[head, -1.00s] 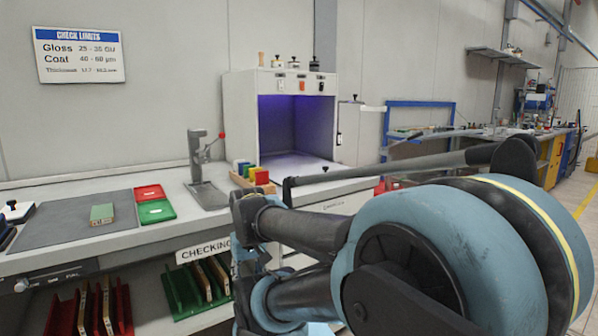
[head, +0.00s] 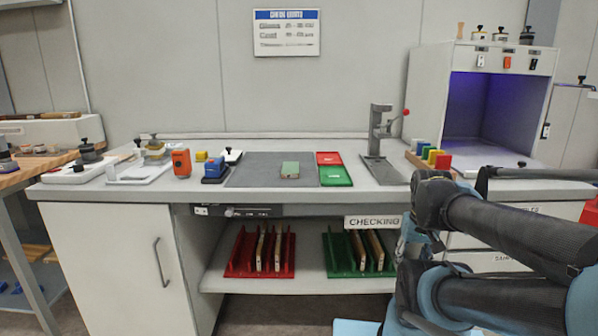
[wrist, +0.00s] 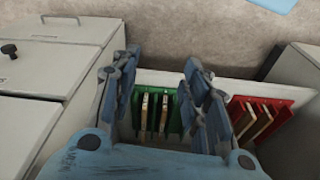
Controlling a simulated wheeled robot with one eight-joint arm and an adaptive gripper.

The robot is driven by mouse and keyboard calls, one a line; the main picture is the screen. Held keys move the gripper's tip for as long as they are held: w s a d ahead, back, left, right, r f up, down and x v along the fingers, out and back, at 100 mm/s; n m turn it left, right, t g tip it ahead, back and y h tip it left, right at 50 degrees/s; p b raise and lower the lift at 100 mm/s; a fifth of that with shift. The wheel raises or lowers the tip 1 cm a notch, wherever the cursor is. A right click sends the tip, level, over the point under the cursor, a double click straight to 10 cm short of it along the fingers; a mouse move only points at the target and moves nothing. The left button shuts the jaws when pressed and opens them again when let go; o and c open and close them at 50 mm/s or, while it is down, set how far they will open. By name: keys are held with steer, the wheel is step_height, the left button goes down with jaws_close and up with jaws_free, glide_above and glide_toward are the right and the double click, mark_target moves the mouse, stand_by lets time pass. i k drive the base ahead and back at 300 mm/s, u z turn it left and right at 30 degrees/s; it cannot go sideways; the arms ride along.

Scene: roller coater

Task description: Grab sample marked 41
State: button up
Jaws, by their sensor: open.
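No number 41 is readable in either view. Tan-edged panels (head: 268,250) stand upright in the red rack (head: 236,266) on the lower shelf. More panels (head: 366,250) stand in the green rack (head: 336,264) beside it. The wrist view shows the green rack (wrist: 178,122) with its panels (wrist: 153,113), and the red rack (wrist: 286,107) to the right. My gripper (wrist: 158,82) is open and empty, its fingers appearing either side of the green rack, apart from the panels.
The bench top overhangs the racks' shelf (head: 300,284). A CHECKING label (head: 372,222) hangs at its front edge. Red (head: 329,158) and green (head: 335,176) trays, a lever stand (head: 382,150) and a lit booth (head: 480,110) are on top. A cabinet (head: 120,260) flanks the shelf at left.

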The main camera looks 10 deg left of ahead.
mark_target(290, 169)
steer(key=u, duration=0.6)
steer(key=k, duration=0.5)
steer(key=u, duration=0.3)
steer(key=i, duration=0.5)
steer(key=u, duration=0.05)
